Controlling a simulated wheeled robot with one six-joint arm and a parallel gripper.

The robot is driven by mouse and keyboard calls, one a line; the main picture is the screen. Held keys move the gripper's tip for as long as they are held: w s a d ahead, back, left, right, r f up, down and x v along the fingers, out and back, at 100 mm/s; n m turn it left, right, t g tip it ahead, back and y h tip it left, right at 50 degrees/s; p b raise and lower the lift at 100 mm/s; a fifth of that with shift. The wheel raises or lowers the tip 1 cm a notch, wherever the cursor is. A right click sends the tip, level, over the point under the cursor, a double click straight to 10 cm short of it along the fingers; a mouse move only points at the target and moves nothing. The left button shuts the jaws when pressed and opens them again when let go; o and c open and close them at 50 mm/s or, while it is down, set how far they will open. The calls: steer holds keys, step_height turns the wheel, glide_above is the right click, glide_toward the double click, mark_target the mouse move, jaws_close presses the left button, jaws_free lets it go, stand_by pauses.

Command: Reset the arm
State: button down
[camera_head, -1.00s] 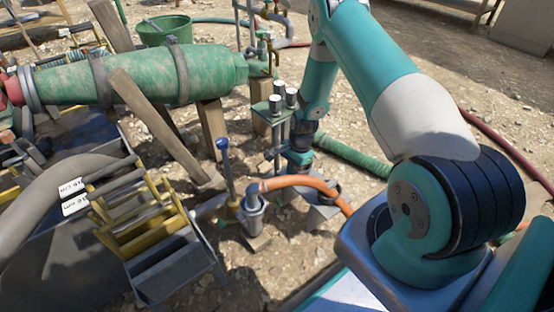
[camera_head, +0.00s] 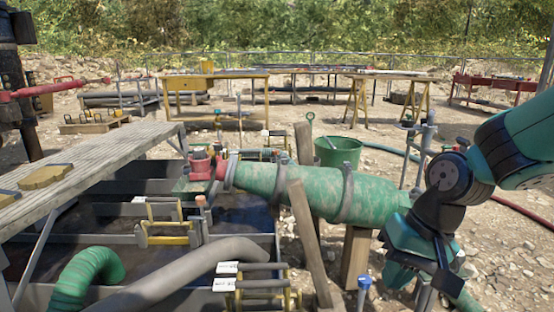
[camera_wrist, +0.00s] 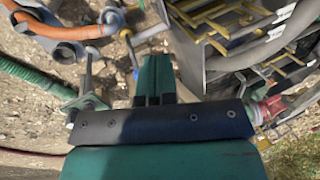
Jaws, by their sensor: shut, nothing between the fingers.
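My gripper (camera_wrist: 154,72) points up from the bottom of the wrist view, its two teal fingers side by side and shut with nothing between them. In the head view my gripper (camera_head: 402,268) hangs at the lower right, in front of the right end of the large green pipe (camera_head: 315,190). The fingertips are hard to make out there. My arm comes in from the right edge.
A mud tank (camera_head: 120,215) with yellow-framed grates lies left. A grey hose (camera_head: 200,268) and a plank walkway (camera_head: 95,160) are beside it. A green bucket (camera_head: 338,153) stands behind the pipe. Orange (camera_wrist: 62,28) and green (camera_wrist: 40,80) hoses run near my gripper in the wrist view. Open gravel lies behind.

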steer(key=s+a+r+n, duration=0.2)
steer(key=s+r+n, duration=0.2)
steer(key=s, duration=0.3)
steer(key=s+a+r+n, duration=0.2)
steer(key=s+r+n, duration=0.15)
steer(key=s, duration=0.35)
step_height(320, 180, up, 37)
steer(key=p, duration=3.8)
steer(key=shift+r+y, duration=0.2)
steer(key=shift+y, duration=0.1)
